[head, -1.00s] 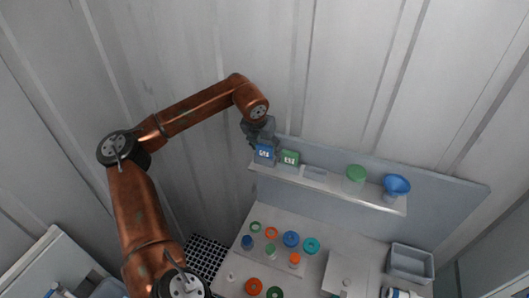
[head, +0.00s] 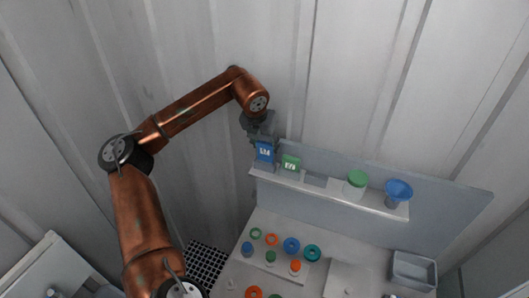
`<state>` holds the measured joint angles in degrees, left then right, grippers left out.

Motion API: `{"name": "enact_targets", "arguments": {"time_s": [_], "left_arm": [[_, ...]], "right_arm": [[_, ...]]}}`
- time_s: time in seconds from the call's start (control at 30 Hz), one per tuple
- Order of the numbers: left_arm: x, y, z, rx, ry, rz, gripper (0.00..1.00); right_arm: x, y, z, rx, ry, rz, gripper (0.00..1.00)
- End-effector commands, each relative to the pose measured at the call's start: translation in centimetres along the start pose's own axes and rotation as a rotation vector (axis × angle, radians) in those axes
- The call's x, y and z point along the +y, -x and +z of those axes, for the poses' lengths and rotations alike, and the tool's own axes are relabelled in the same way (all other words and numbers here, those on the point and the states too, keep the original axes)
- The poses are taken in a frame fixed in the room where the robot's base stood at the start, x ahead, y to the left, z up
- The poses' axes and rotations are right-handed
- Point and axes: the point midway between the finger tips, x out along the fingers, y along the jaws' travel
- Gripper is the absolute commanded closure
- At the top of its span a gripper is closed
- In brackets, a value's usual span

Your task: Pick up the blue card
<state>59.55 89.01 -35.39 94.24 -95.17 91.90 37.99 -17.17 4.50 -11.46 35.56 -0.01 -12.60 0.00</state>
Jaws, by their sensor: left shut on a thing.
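The blue card (head: 264,152) with a white mark is at the left end of the shelf in the head view. My left gripper (head: 262,137) comes down from above and is shut on the card's upper part. The card looks upright; whether its lower edge touches the shelf or its holder I cannot tell. My right gripper is not in view.
A green card (head: 290,163) stands close on the right of the blue card. Below, the worktop holds several coloured rings and caps, and a grey bin (head: 413,270).

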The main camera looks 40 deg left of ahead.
Motion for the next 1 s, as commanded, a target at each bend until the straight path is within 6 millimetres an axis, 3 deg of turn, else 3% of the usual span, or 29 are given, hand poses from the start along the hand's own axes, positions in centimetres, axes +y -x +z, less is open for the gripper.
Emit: {"name": "enact_targets", "arguments": {"time_s": [0.27,0.5,0.7,1.0], "left_arm": [[-3.2,6.9,-1.4,-0.006,-0.008,-0.004,0.76],[-6.5,10.5,-4.7,-0.001,-0.008,-0.002,0.76],[-7.9,12.3,-6.1,0.000,-0.005,-0.001,0.76],[-8.3,12.8,-6.5,0.001,-0.003,0.000,0.76]], "right_arm": [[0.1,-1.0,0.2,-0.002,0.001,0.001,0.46],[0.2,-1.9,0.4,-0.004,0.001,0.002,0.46],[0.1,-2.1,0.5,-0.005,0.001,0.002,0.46],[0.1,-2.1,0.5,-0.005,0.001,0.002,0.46]]}}
